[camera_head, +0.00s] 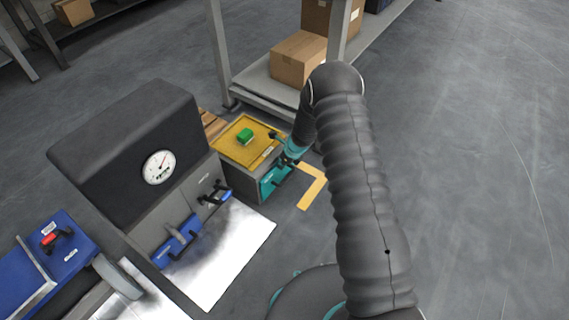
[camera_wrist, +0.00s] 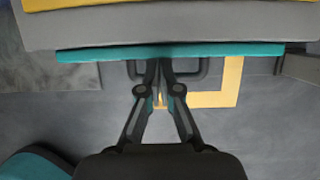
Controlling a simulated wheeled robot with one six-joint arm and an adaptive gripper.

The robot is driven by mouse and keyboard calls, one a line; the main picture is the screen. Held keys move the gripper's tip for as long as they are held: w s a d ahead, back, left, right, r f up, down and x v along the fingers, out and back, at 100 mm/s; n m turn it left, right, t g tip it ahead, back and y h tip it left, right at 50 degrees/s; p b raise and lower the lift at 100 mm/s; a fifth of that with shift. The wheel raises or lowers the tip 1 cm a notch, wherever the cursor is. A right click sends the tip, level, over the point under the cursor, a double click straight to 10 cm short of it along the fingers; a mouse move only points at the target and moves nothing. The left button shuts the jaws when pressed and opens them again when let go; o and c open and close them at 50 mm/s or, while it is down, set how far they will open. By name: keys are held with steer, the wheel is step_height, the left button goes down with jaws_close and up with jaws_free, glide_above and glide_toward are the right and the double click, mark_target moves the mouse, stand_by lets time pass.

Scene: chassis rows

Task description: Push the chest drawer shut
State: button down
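The chest (camera_head: 232,150) is a low grey box with a yellow top, left of my arm in the head view. Its drawer has a teal front (camera_head: 270,184), which shows in the wrist view as a teal strip (camera_wrist: 100,55) with a dark loop handle (camera_wrist: 200,70). My gripper (camera_wrist: 159,66) points at the drawer front, its fingers together in front of the handle's middle. The fingertips overlap the teal strip; I cannot tell if they touch it. No gap shows between drawer front and chest, though the view from above partly hides this.
A dark machine with a gauge (camera_head: 159,167) stands to the left. Shelving with cardboard boxes (camera_head: 298,60) stands behind. A yellow floor marking (camera_head: 314,188) lies beside the chest. The floor at right is clear.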

steer(key=shift+w+a+r, duration=0.15)
steer(key=shift+w+a, duration=0.05)
steer(key=shift+w, duration=0.15)
steer(key=s+d+r, duration=0.5)
steer(key=d+r, duration=0.1)
steer(key=r, duration=0.3)
steer(key=shift+d, duration=0.35)
steer(key=shift+s, duration=0.1)
